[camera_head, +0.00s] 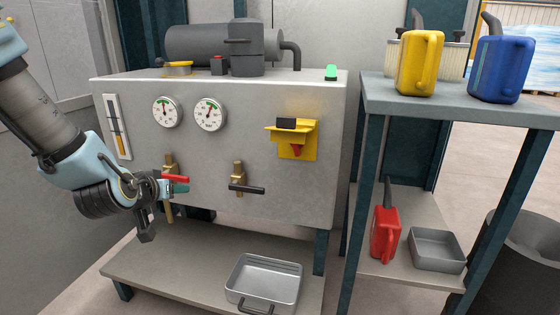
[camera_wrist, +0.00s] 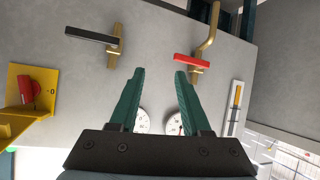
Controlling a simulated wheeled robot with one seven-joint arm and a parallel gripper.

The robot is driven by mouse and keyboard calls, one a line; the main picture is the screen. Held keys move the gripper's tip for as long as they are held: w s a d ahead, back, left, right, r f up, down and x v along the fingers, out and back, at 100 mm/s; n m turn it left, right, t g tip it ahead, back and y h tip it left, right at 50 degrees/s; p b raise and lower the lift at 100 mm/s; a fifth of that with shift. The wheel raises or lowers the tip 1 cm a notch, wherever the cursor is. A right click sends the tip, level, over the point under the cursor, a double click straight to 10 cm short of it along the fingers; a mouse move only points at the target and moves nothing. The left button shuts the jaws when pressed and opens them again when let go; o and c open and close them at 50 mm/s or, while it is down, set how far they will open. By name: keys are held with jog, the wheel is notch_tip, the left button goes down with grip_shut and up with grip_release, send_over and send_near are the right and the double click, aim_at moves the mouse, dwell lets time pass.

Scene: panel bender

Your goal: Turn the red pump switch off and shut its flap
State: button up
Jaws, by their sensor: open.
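The red pump switch (camera_head: 296,149) sits on a yellow plate at the right of the grey machine's front, and it also shows at the left of the wrist view (camera_wrist: 38,92). Its yellow flap (camera_head: 286,131) stands out from the panel above the switch, raised, with a black block on it. I cannot tell the switch's exact setting. My gripper (camera_head: 172,186) is at the left of the panel, near the red valve handle, well left of the switch. In the wrist view my gripper (camera_wrist: 160,75) is open, with nothing between its fingers.
A red-handled valve (camera_wrist: 192,62) and a black-handled valve (camera_head: 246,188) project from the panel. Two gauges (camera_head: 167,111) are above them. A metal tray (camera_head: 263,282) lies on the lower shelf. A side table (camera_head: 450,110) with cans stands at the right.

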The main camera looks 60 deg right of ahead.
jog(key=s+d+r+m+h, duration=0.15)
jog(key=s+d+h, duration=0.25)
jog(key=s+d, duration=0.7)
jog(key=h, duration=0.3)
send_near(294, 145)
jog(key=shift+n, duration=0.35)
jog(key=x, duration=0.8)
grip_shut()
